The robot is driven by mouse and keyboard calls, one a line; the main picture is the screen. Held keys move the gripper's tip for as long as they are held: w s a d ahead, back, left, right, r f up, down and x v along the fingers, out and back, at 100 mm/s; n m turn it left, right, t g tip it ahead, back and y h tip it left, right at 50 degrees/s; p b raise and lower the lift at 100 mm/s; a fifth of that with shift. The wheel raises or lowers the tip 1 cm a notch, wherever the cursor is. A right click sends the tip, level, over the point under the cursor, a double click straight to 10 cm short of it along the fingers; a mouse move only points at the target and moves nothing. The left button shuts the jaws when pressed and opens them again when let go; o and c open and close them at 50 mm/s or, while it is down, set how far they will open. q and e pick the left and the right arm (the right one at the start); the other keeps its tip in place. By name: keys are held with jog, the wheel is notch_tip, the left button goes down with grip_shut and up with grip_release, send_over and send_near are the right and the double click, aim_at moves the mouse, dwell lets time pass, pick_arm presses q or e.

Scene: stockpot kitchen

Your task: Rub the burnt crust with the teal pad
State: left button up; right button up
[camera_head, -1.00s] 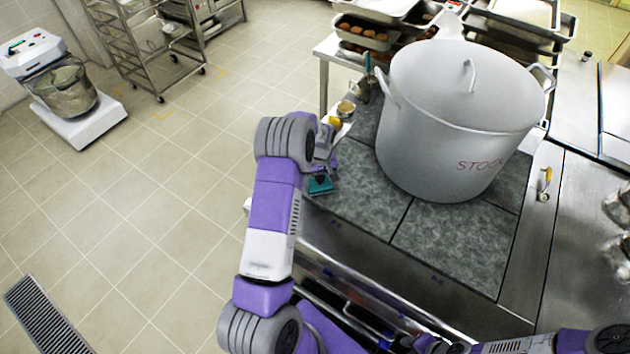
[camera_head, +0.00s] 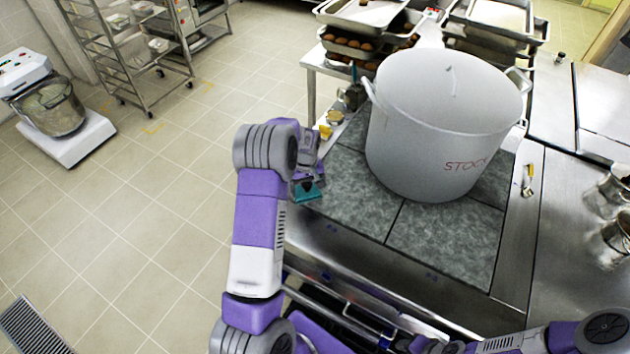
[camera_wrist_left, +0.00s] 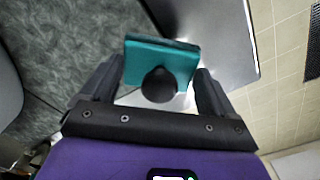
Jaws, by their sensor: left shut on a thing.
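My left gripper (camera_head: 306,176) is shut on the dark round knob of the teal pad (camera_head: 306,192). In the left wrist view, the teal pad (camera_wrist_left: 160,58) sits between and beyond the two fingers of my left gripper (camera_wrist_left: 156,88). The pad is at the left edge of the grey mottled cooktop (camera_head: 355,200); I cannot tell whether it touches a surface. A big grey stockpot (camera_head: 430,130) marked STOCK stands on the cooktop. I cannot make out a burnt crust. My right arm crosses the bottom right corner; its gripper is not clear.
A small yellow thing (camera_head: 325,132) and small containers stand left of the pot. Trays of brown buns (camera_head: 365,45) are behind it. A yellow-handled tool (camera_head: 528,180) lies on the steel at right. The cooktop in front of the pot is bare. Floor is open at left.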

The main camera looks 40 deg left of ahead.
pick_arm(q)
jog(key=shift+r+p, duration=0.8)
jog(key=shift+r, duration=0.75)
jog(key=shift+f, duration=0.1)
